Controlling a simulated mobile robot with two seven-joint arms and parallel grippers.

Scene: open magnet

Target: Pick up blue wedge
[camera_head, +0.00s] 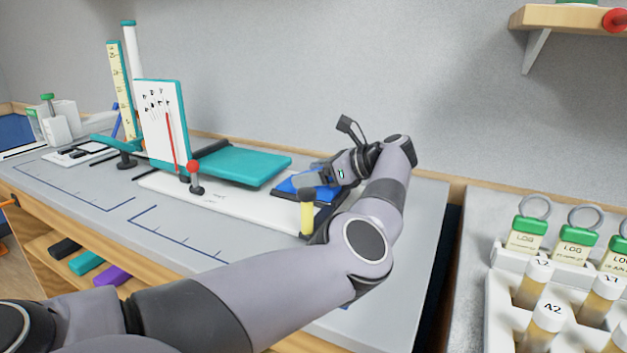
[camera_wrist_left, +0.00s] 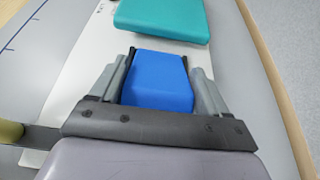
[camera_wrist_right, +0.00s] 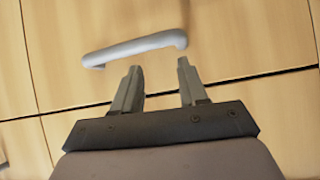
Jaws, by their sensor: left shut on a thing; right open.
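The blue wedge (camera_wrist_left: 160,80) lies between the two fingers of my left gripper (camera_wrist_left: 158,75) in the left wrist view, and the gripper is shut on it. In the head view the blue wedge (camera_head: 300,186) shows at the right end of the white board (camera_head: 235,205), partly hidden by my left gripper (camera_head: 318,183). I cannot tell whether the wedge touches the board. My right gripper (camera_wrist_right: 158,85) is open and empty in the right wrist view, in front of a wooden drawer front.
A teal block (camera_head: 240,165) lies on the board left of the wedge. A yellow post (camera_head: 307,217) stands close to my left arm. A white rack (camera_head: 510,290) with several vials stands at the right. A grey handle (camera_wrist_right: 135,47) is near my right gripper.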

